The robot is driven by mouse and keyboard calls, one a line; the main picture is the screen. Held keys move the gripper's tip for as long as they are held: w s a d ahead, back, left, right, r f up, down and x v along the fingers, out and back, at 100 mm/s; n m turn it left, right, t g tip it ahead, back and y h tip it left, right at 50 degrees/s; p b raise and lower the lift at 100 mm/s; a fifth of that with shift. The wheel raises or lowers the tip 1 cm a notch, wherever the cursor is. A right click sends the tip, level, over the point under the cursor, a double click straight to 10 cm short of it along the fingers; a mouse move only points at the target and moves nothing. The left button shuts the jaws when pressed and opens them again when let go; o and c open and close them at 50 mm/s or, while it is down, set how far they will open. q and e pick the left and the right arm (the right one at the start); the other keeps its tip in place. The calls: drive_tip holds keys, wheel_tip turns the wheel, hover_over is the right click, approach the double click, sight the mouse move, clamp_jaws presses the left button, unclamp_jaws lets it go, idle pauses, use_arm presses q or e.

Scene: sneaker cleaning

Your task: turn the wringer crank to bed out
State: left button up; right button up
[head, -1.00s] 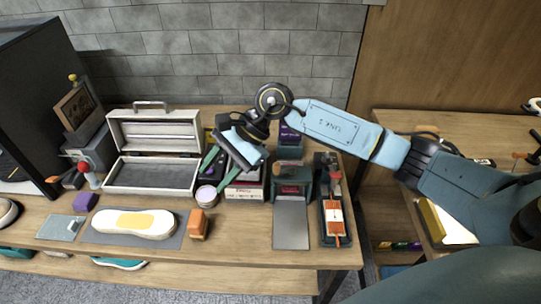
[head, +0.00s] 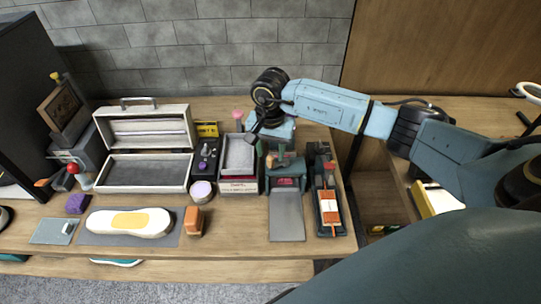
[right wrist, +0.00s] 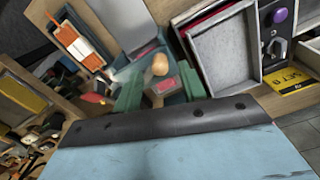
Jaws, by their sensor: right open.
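The wringer (head: 287,184) is a dark green-grey device at the right of the bench, with a flat grey bed (head: 287,216) in front of it. Its crank has a round wooden knob, seen in the right wrist view (right wrist: 160,65). My right gripper (head: 280,151) is over the top of the wringer. In the right wrist view my green fingers (right wrist: 158,84) are apart, with the knob in the gap between them in the picture; contact cannot be made out. The crank arm is mostly hidden. My left gripper is not in view.
A dark tray with an orange-and-white tool (head: 328,207) stands close right of the wringer. A grey open box (head: 238,152) stands close left. Farther left are an orange block (head: 194,221), a white sole (head: 130,222) and an open case (head: 145,172).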

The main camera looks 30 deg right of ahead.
sight(270, 157)
drive_tip(key=shift+f, duration=1.7)
clamp_jaws()
